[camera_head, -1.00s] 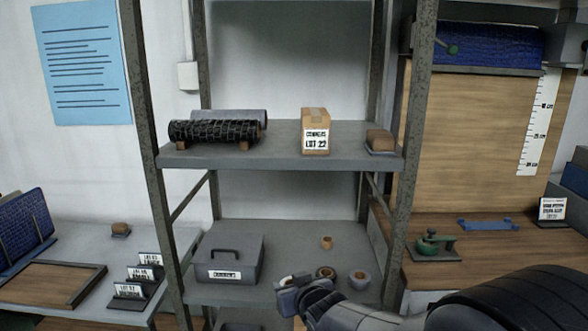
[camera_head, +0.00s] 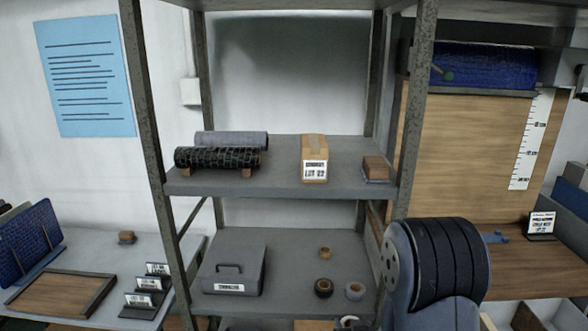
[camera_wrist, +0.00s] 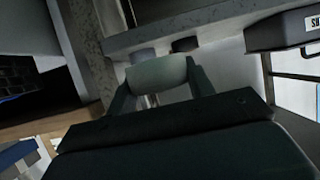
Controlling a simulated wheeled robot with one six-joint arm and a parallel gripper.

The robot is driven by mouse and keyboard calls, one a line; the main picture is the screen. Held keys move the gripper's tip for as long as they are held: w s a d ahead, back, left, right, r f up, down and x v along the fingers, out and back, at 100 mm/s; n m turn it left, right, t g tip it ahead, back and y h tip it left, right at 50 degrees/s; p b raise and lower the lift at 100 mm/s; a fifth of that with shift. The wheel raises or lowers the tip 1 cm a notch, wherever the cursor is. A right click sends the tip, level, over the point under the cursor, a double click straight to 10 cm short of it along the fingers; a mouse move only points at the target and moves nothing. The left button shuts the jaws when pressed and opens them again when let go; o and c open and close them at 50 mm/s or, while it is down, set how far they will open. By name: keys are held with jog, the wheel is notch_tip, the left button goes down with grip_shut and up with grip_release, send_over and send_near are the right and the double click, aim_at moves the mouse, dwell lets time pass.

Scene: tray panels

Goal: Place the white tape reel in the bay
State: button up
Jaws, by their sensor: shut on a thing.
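In the wrist view my gripper (camera_wrist: 150,98) is shut on a pale grey-white reel (camera_wrist: 157,73), seen side-on between the two dark fingers. The fingertips are not visible in the head view, where my arm stands at the right. A pale rounded piece (camera_head: 348,321) shows at the bottom edge there; I cannot tell whether it is the held reel. On the lower shelf (camera_head: 290,298) stand a small tan reel (camera_head: 325,253), a black reel (camera_head: 323,288) and a grey-white reel (camera_head: 355,291). No place is clearly marked as the bay.
A grey toolbox (camera_head: 233,268) sits left on the lower shelf. The upper shelf (camera_head: 285,185) carries two rolls and a carton (camera_head: 314,158). Metal posts (camera_head: 150,130) frame the shelves. Left, a side table holds a wooden tray (camera_head: 62,292) and label stands.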

jog(key=s+f, duration=0.5)
jog(key=shift+d+f, duration=0.4)
jog(key=shift+d, duration=0.05)
jog(key=shift+w+r, duration=0.1)
